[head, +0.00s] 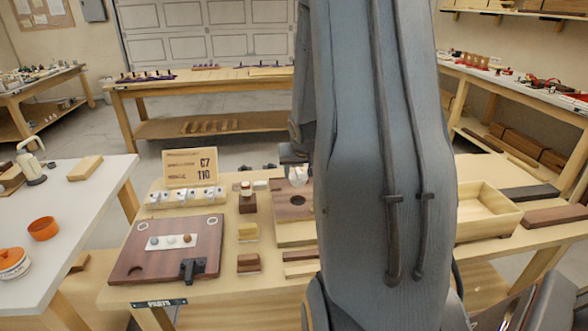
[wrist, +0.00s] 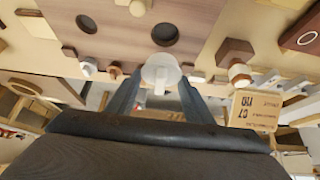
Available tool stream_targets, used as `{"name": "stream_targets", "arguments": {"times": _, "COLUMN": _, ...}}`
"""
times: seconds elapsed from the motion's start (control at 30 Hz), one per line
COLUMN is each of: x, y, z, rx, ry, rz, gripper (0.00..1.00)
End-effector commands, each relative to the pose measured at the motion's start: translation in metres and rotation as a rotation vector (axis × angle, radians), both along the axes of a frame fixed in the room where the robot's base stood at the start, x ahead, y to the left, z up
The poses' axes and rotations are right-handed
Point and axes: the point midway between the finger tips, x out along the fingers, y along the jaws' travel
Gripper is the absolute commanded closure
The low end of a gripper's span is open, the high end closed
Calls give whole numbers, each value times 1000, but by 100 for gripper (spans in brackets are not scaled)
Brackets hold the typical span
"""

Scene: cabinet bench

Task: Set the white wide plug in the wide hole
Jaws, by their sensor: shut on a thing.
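My gripper (wrist: 158,88) is shut on the white wide plug (wrist: 161,72), a pale round piece with a narrower stem between the fingers. In the head view the plug (head: 298,176) hangs above the brown board (head: 288,212), near the dark round hole (head: 297,200); the grey arm hides the board's right part. In the wrist view the board (wrist: 125,45) has two dark holes. The larger-looking hole (wrist: 165,34) is just beyond the plug, and the other hole (wrist: 88,24) is to the left. The plug appears apart from the board and outside both holes.
A wooden block with a white top (head: 246,199) stands left of the board. A sign reading C7 110 (head: 190,168) stands behind a row of white pieces (head: 186,197). A brown panel (head: 130,250) with a black clamp lies at front left. An open wooden box (head: 484,214) is at right.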

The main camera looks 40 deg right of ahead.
Motion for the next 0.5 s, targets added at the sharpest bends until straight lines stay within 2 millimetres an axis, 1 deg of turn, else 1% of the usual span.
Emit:
{"name": "stream_targets", "arguments": {"times": 0.17, "x": 1, "y": 1, "z": -12, "rx": 0, "ry": 0, "rz": 1, "gripper": 65}}
{"name": "stream_targets", "arguments": {"times": 0.5, "x": 0, "y": 0, "z": -42, "rx": 0, "ry": 1, "rz": -1, "gripper": 65}}
